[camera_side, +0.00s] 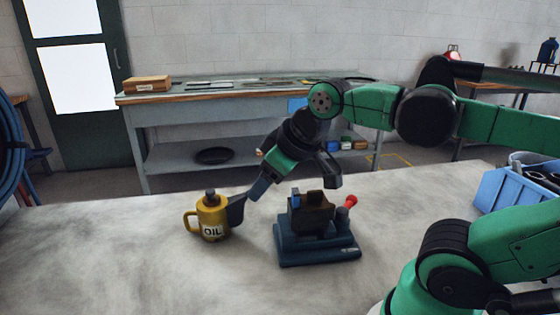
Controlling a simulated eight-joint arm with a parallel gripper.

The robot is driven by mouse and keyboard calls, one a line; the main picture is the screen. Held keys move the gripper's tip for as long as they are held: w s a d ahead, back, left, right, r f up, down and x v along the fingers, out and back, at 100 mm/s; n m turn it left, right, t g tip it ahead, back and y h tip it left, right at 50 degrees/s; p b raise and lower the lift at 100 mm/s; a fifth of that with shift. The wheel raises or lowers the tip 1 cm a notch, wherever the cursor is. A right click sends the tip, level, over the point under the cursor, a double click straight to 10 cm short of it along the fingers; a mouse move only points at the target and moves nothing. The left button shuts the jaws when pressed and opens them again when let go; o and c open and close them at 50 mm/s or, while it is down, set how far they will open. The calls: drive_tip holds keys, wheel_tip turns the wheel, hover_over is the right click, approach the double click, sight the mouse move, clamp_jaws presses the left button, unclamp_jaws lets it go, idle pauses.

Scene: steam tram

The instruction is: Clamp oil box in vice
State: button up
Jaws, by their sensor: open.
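A yellow oil can (212,218) with an "OIL" label and a handle on its left stands upright on the pale worktop. A dark blue vice (318,250) with a red-tipped handle stands to its right. A dark brown box-like piece (312,214) sits at the top of the vice, upright between its jaws as far as I can see; I cannot tell whether they grip it. My gripper (285,196) is open and empty-looking, tilted above and behind the vice. Its left finger reaches down beside the can's right side, and its right finger hangs above the vice.
A blue bin (490,189) with dark parts stands at the worktop's right edge. My arm spans the right side. A workbench (190,118) with a wooden box (148,84) stands behind. The worktop's front left is clear.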

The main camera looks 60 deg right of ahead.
drive_tip(key=s+d+n+h, duration=0.1)
drive_tip(key=d+n, duration=0.1)
drive_tip(key=d, duration=0.1)
drive_tip(key=d+n+g, duration=0.1)
drive_tip(key=d+n, duration=0.2)
drive_tip(key=s+d+n+g+h, duration=0.1)
drive_tip(key=d+n, duration=0.1)
drive_tip(key=shift+s+d+f+h, duration=0.1)
drive_tip(key=shift+s+d+h, duration=0.2)
drive_tip(key=shift+d, duration=0.1)
drive_tip(key=s+d+n+g+h, duration=0.1)
drive_tip(key=s+d+n+g, duration=0.2)
drive_tip(key=s+d+n, duration=0.35)
drive_tip(key=n, duration=0.3)
approach(348, 204)
drive_tip(key=shift+w+d+f+m+h, duration=0.15)
drive_tip(key=shift+d+f, duration=0.05)
drive_tip(key=shift+f, duration=0.3)
drive_tip(key=shift+w+d+f+m+h, duration=0.1)
drive_tip(key=shift+d+f+h, duration=0.1)
drive_tip(key=shift+f, duration=0.75)
drive_tip(key=shift+x, duration=2.8)
clamp_jaws()
